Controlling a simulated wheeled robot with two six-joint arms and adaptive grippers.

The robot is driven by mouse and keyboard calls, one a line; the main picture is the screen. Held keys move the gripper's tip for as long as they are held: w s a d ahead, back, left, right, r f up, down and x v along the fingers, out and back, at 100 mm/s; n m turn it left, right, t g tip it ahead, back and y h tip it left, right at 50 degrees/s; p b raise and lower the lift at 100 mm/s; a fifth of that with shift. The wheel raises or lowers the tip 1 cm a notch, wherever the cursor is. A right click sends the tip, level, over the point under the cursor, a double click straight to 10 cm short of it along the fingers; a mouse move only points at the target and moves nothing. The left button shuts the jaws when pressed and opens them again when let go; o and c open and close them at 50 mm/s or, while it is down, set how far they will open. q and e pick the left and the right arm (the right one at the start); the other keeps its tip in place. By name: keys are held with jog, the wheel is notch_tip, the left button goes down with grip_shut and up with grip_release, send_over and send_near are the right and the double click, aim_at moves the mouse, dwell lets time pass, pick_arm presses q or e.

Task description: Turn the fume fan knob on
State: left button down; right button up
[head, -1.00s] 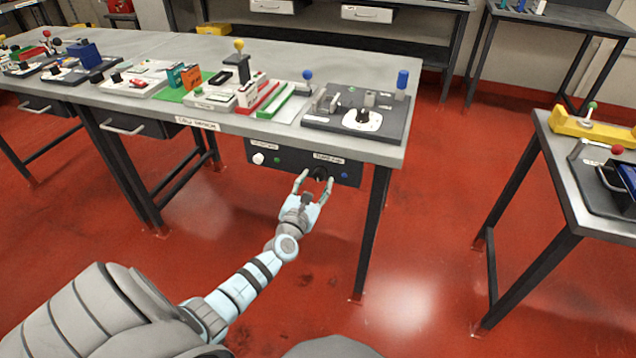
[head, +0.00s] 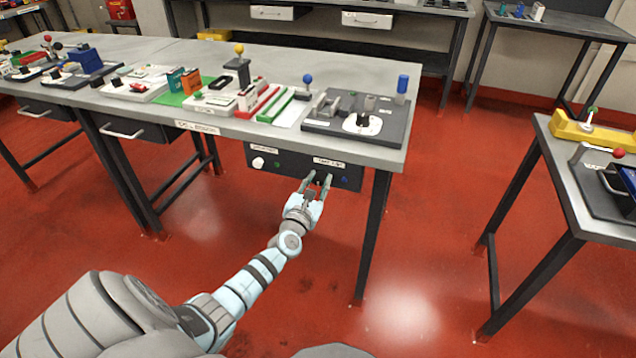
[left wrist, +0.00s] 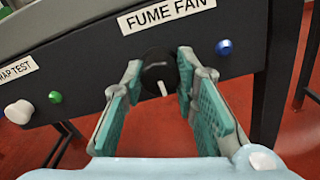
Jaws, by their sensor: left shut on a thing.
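The fume fan knob (left wrist: 159,72) is round and black with a white pointer line that points down in the left wrist view. It sits on a dark panel under the bench edge, below the label "FUME FAN" (left wrist: 166,14). My left gripper (head: 319,177) reaches up to the panel, its two fingers on either side of the knob and shut on it. In the left wrist view the teal finger pads (left wrist: 160,85) flank the knob. My right gripper is not in view.
A blue button or light (left wrist: 224,47) is right of the knob. A white knob (left wrist: 19,111) and a green button (left wrist: 55,97) are on the panel's left. The bench (head: 345,152) above holds several devices. The red floor before the panel is clear.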

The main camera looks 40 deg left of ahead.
pick_arm(q)
jog(key=shift+n, duration=0.3)
jog(key=n+b, duration=0.1)
jog(key=n, duration=0.3)
jog(key=shift+f+n+b, duration=0.15)
jog(key=shift+n+b, duration=0.15)
jog(key=shift+b, duration=0.1)
jog(key=n+b, duration=0.1)
jog(key=n, duration=0.4)
jog(key=shift+b, duration=0.35)
jog(key=n+b, duration=0.1)
jog(key=n, duration=0.2)
jog(key=n+b, duration=0.1)
jog(key=n, duration=0.2)
jog(key=shift+n, duration=0.7)
